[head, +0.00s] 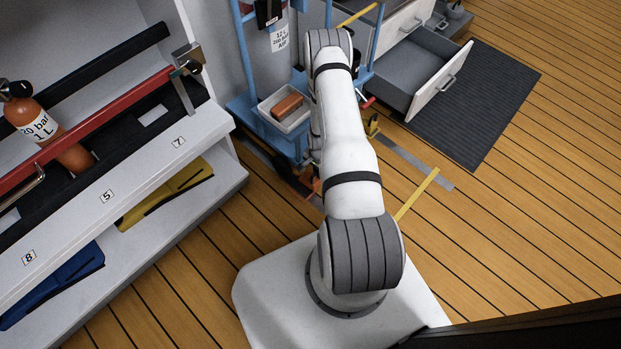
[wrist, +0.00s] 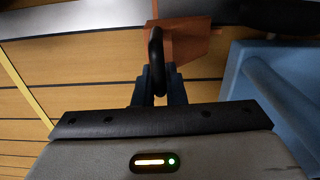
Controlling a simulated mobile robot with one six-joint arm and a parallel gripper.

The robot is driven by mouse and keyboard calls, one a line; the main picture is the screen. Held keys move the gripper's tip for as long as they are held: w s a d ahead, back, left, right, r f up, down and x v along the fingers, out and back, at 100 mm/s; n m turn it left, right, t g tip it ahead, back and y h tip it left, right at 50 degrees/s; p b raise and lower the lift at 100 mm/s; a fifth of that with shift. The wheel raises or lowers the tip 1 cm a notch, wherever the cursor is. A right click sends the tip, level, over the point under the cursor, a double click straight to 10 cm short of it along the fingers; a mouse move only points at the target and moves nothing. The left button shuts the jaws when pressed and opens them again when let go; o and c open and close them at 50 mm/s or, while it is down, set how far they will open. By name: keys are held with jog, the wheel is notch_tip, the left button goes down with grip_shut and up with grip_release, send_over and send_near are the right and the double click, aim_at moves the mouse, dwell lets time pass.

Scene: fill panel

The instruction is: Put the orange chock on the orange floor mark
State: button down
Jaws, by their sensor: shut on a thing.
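The orange chock (wrist: 178,44) shows at the top of the wrist view, with a black loop handle (wrist: 156,50) on its near side. My gripper (wrist: 159,74) is shut on this handle, its dark blue fingers on either side of it. The chock is close to the floor; I cannot tell whether it touches it. Small orange-red parts (head: 304,184) show beside the arm, low by the blue trolley; I cannot tell which is the chock.
The blue trolley (head: 243,107) carries a white tray (head: 270,116) with an orange block (head: 287,106). It also shows in the wrist view (wrist: 236,75), right of the chock. A grey shelf (head: 215,125) stands left. An open drawer (head: 432,90) juts out at right.

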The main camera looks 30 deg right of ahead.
aim_at(309, 179)
jog(key=shift+w+a, duration=0.2)
jog(key=shift+a, duration=0.4)
jog(key=shift+w+a, duration=0.2)
jog(key=shift+a, duration=0.4)
jog(key=f+b, duration=0.1)
jog(key=a+f+b, duration=0.1)
jog(key=f, duration=0.1)
jog(key=shift+w, duration=0.1)
jog(key=shift+f, duration=0.2)
jog(key=shift+f+b, duration=0.15)
jog(key=shift+b, duration=0.2)
jog(key=c, duration=1.5)
grip_release()
